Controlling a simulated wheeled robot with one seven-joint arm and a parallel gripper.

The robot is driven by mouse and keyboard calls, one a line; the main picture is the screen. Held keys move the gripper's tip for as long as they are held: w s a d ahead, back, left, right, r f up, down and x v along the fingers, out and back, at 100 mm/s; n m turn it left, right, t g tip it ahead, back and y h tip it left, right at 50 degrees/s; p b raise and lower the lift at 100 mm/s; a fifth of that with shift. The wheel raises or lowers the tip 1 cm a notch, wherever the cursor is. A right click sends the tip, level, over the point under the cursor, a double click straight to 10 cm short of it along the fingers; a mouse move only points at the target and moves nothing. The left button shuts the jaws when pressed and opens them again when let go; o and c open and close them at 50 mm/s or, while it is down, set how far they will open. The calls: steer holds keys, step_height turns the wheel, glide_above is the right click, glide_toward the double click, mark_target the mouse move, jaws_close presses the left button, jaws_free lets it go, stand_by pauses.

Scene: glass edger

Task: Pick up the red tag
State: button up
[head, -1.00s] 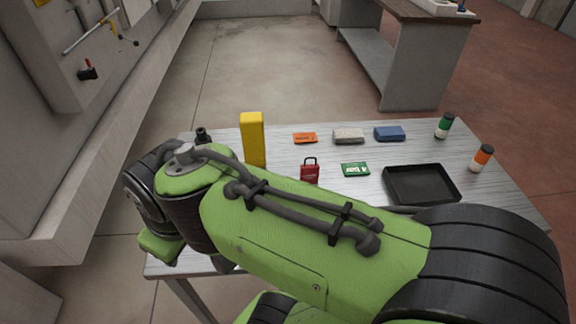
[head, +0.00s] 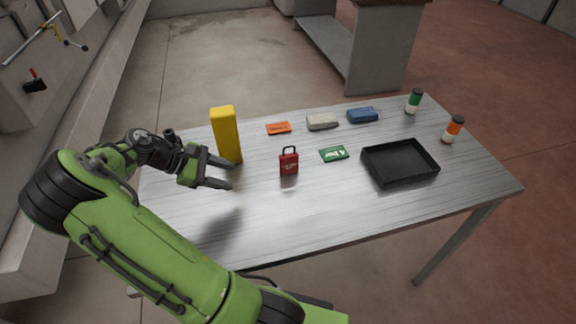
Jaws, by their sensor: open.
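The red tag (head: 289,163), shaped like a padlock with a dark shackle on top and pale lettering, stands upright near the middle of the table (head: 300,225). My gripper (head: 231,174) is open and empty over the left part of the table. Its fingers point right toward the red tag, with a clear gap between them and it. The yellow block stands just behind the fingers.
A tall yellow block (head: 226,135) stands at left. Behind lie an orange packet (head: 279,128), a grey block (head: 322,122) and a blue block (head: 362,115). A green card (head: 334,154), black tray (head: 436,174), green bottle (head: 413,101) and orange bottle (head: 452,129) are right. The front is clear.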

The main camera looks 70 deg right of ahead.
mark_target(293, 155)
steer(key=d+f+n+g+h, duration=0.1)
steer(key=d+g, duration=0.1)
steer(key=s+d+f+g+h, duration=0.1)
steer(key=d, duration=0.1)
steer(key=d+f+n+g+h, duration=0.1)
steer(key=d+g, duration=0.1)
steer(key=shift+s+n+g+b, duration=0.2)
steer(key=shift+n+g+b, duration=0.1)
steer(key=shift+b, duration=0.1)
steer(key=shift+d+f+n+g+h, duration=0.3)
steer(key=shift+d+n+g+h, duration=0.2)
steer(key=shift+n+g, duration=0.1)
steer(key=b+x, duration=0.2)
steer(key=x, duration=0.3)
steer(key=b+x, duration=0.3)
steer(key=x, duration=0.2)
steer(key=b+x, duration=0.2)
steer(key=x, duration=0.3)
steer(key=shift+d+f+b, duration=0.3)
steer(key=shift+d+b, duration=0.05)
steer(key=shift+b, duration=0.05)
steer(key=shift+s+d+r, duration=0.1)
steer(key=shift+s, duration=0.05)
steer(key=shift+r, duration=0.15)
jaws_close()
